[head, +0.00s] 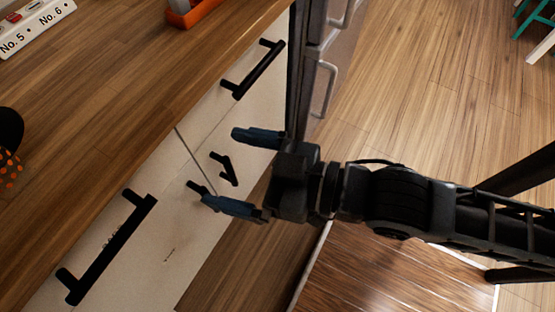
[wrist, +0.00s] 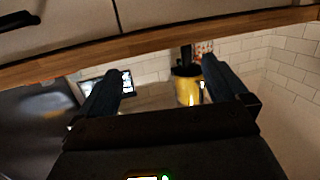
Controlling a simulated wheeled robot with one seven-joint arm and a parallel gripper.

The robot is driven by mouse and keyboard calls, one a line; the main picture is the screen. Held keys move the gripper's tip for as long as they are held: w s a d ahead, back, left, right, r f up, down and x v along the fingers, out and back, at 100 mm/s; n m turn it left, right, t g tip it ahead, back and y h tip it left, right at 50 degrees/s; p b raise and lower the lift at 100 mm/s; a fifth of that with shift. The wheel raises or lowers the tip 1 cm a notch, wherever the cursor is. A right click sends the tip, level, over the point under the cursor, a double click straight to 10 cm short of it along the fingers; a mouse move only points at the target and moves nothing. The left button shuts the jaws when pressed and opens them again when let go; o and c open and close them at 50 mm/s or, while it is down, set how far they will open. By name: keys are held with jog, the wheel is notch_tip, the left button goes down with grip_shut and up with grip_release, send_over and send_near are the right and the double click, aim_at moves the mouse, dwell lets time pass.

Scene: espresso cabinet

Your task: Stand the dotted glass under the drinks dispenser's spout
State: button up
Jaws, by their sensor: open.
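An orange-dotted object (head: 9,168) shows at the left edge of the head view, cut off by the frame. It may be the dotted glass, but too little shows to be sure. I cannot identify the drinks dispenser or its spout in either view. My gripper (head: 220,164) is open and empty, in front of the pale cabinet front and apart from the dotted object. In the wrist view, my gripper's two fingers (wrist: 160,72) stand apart with nothing held between them.
The wooden counter (head: 110,90) has a "No. 5, No. 6" strip (head: 35,25) and an orange tray (head: 205,12) at the back. Black handles (head: 110,245) jut from the cabinet. The wrist view shows a yellow container (wrist: 187,90) and a lit screen (wrist: 127,80).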

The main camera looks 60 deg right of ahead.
jog(key=s+d+m+g+h, duration=0.1)
jog(key=s+d, duration=0.4)
jog(key=s, duration=0.9)
jog(key=shift+s+d+f+m+h, duration=0.35)
jog(key=shift+m+h, duration=0.45)
jog(key=shift+h, duration=0.4)
